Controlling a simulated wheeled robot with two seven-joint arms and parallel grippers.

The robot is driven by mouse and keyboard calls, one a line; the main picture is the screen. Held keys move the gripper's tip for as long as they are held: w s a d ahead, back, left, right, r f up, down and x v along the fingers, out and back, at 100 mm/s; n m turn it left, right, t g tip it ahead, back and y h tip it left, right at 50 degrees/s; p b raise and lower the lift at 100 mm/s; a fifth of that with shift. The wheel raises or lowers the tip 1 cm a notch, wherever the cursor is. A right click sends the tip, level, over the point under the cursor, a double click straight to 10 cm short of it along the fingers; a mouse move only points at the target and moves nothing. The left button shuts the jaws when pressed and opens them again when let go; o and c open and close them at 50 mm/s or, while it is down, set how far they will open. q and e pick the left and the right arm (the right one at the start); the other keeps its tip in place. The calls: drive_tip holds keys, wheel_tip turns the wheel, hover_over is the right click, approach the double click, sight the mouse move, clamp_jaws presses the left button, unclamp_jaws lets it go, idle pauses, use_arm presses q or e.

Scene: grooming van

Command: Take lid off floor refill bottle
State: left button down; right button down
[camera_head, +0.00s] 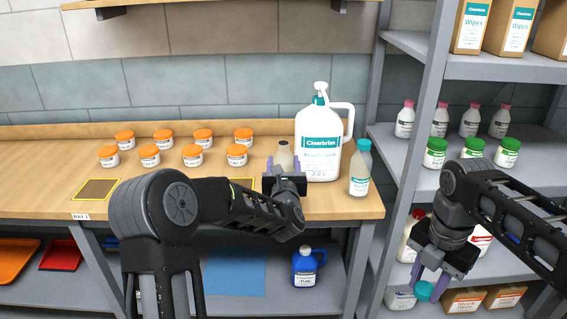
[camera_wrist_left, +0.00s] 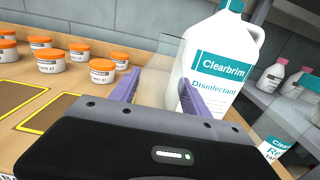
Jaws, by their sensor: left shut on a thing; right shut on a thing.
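My left gripper (camera_head: 284,166) is shut on a pale, translucent refill bottle (camera_head: 284,152) that stands upright on the bench. The bottle's neck shows no lid, and its lower part is hidden behind the gripper. In the left wrist view, the purple fingers of this gripper (camera_wrist_left: 157,95) show, with the bottle hard to make out between them. My right gripper (camera_head: 430,283) points down in front of the shelving and is shut on a teal lid (camera_head: 424,291), well apart from the bottle.
A large Clearbrim pump jug (camera_head: 320,145) stands close right of the held bottle. A teal-capped bottle (camera_head: 360,170) is beside it, near the bench edge. Several orange-lidded jars (camera_head: 203,139) stand left. Shelving (camera_head: 400,190) with bottles and boxes is behind my right arm.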

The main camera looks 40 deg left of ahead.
sight(425, 288)
use_arm(q)
drive_tip(key=c, duration=1)
unclamp_jaws()
use_arm(e)
drive_tip(key=shift+f, duration=0.15)
use_arm(q)
drive_tip(key=o, duration=0.5)
drive_tip(key=shift+r, duration=0.1)
use_arm(e)
drive_tip(key=shift+r, duration=0.2)
use_arm(q)
drive_tip(key=shift+s+d, duration=0.2)
use_arm(e)
drive_tip(key=shift+f, duration=0.2)
wheel_tip(425, 288, down, 3)
drive_tip(key=b, duration=0.3)
drive_tip(key=shift+r, duration=0.1)
use_arm(q)
drive_tip(key=v, duration=1.1)
drive_tip(key=shift+s+d, duration=0.15)
drive_tip(key=shift+s, duration=0.05)
